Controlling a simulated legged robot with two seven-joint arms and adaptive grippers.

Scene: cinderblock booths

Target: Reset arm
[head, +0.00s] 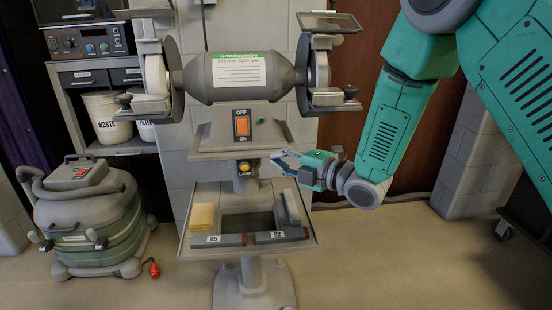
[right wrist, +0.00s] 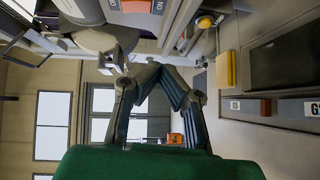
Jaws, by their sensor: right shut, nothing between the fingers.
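My right arm, green and grey, comes in from the upper right of the head view. My right gripper (head: 279,160) is in front of the bench grinder's stand, just right of the yellow lamp button (head: 244,169) and above the tray. In the right wrist view the fingers of my right gripper (right wrist: 158,72) come together at their tips, with nothing between them. I cannot tell from the head view how far the gripper is from the stand. My left gripper is in neither view.
The bench grinder (head: 238,77) has an orange switch (head: 241,126). Its tray (head: 191,249) holds a yellow sponge-like block (head: 202,216) and dark numbered blocks. A grey-green vacuum (head: 88,222) stands on the floor at left, beside shelves with a waste bin (head: 107,116). Open floor lies at right.

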